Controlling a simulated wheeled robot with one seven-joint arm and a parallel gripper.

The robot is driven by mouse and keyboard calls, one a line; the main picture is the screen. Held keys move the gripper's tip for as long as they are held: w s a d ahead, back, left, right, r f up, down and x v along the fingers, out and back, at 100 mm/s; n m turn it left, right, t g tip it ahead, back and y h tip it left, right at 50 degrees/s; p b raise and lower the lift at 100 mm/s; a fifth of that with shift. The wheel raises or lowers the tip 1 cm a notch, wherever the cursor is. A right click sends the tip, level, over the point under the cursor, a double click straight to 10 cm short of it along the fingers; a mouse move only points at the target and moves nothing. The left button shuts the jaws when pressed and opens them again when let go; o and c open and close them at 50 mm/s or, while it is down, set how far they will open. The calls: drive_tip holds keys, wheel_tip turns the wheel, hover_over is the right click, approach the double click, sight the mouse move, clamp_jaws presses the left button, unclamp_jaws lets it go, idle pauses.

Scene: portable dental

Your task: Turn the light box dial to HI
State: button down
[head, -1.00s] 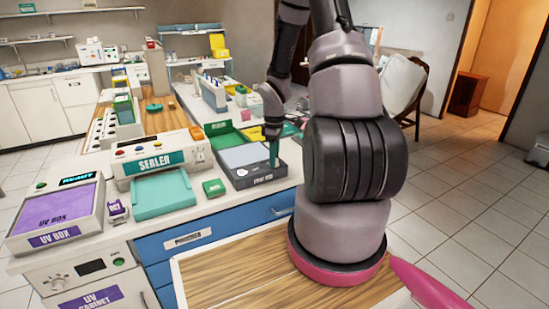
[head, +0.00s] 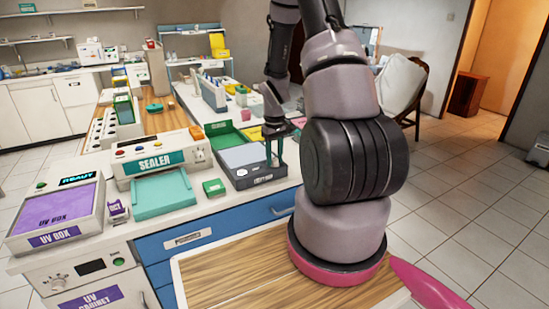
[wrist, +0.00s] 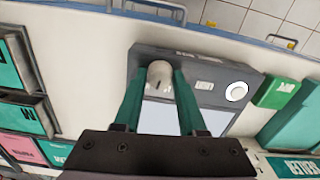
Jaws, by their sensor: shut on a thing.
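The light box (head: 247,160) is a dark grey case with a pale panel, on the white counter right of the sealer; it also shows in the wrist view (wrist: 215,72). My gripper (head: 276,163) points down at its right end. In the wrist view, the green fingers of my gripper (wrist: 162,74) are shut on a pale rounded dial (wrist: 160,72), one finger on each side. A white round spot (wrist: 236,91) lies on the same front strip. The lettering near the dial is too small to read, so its setting cannot be told.
A green box (head: 213,187) and the teal-trayed sealer (head: 158,168) stand left of the light box. The UV box (head: 55,215) is further left. Green trays (head: 222,129) lie behind it. The blue drawer front (head: 200,225) is below the counter.

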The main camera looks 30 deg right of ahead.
sight(275, 159)
drive_tip(key=shift+m, duration=1.9)
drive_tip(key=shift+c, duration=2.4)
unclamp_jaws()
drive_tip(key=shift+r, duration=0.1)
wheel_tip(275, 159, up, 11)
drive_tip(key=shift+f, duration=0.2)
